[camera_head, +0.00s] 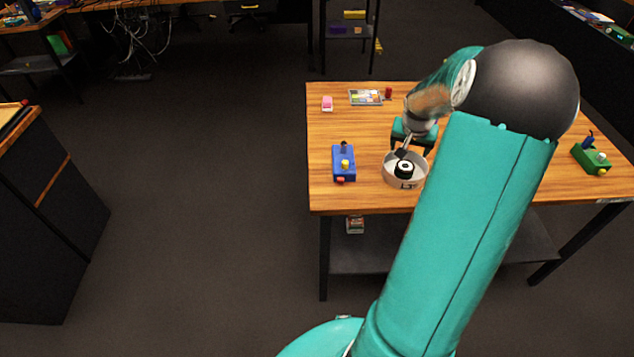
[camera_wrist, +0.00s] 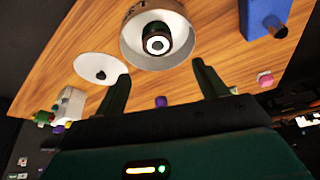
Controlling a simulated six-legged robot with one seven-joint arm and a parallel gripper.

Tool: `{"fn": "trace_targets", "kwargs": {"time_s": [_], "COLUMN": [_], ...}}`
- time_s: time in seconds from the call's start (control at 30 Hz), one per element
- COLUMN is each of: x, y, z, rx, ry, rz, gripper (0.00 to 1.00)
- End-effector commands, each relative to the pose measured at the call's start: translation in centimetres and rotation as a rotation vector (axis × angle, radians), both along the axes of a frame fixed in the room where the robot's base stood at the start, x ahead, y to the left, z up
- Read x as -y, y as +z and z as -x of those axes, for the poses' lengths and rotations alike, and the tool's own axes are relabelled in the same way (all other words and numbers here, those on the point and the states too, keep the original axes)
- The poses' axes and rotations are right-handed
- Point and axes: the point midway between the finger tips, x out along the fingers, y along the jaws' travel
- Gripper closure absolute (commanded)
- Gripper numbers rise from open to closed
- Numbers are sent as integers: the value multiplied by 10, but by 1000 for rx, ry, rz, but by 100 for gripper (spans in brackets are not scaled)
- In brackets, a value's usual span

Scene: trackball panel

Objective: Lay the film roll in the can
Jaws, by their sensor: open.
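The can (camera_head: 389,180) is a round, open, pale grey container on the wooden table; it also shows at the top of the wrist view (camera_wrist: 183,58). The film roll (camera_head: 404,170) is black with a white ring around a dark centre. It is inside the can, apparently resting on its floor, and shows in the wrist view (camera_wrist: 156,39) as well. My gripper (camera_wrist: 160,72) is open, with its two dark fingers apart and nothing between them. In the head view it is just above and behind the can, partly hidden by my arm.
A blue box (camera_head: 344,163) with knobs stands left of the can, and a green one (camera_head: 590,158) at the far right. A pink block (camera_head: 327,103), a flat panel (camera_head: 366,97) and a red item (camera_head: 388,92) lie at the back. A white disc (camera_wrist: 88,66) shows in the wrist view.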

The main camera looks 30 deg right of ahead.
Motion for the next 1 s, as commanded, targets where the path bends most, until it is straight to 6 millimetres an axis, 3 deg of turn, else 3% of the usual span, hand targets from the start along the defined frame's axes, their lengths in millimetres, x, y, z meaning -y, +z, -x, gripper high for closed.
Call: {"fn": "trace_targets", "kwargs": {"time_s": [0.17,0.3,0.47,0.67,0.8,1.0], "x": [-58,-133,-218,-315,-373,-430], "y": [39,83,124,159,172,176], "z": [-21,-30,-22,12,47,97], "rx": [-26,-47,-49,-20,18,75], "ry": [107,231,370,548,679,854], "rz": [41,82,113,125,110,66], "gripper": [28,28,28,28,28,28]}}
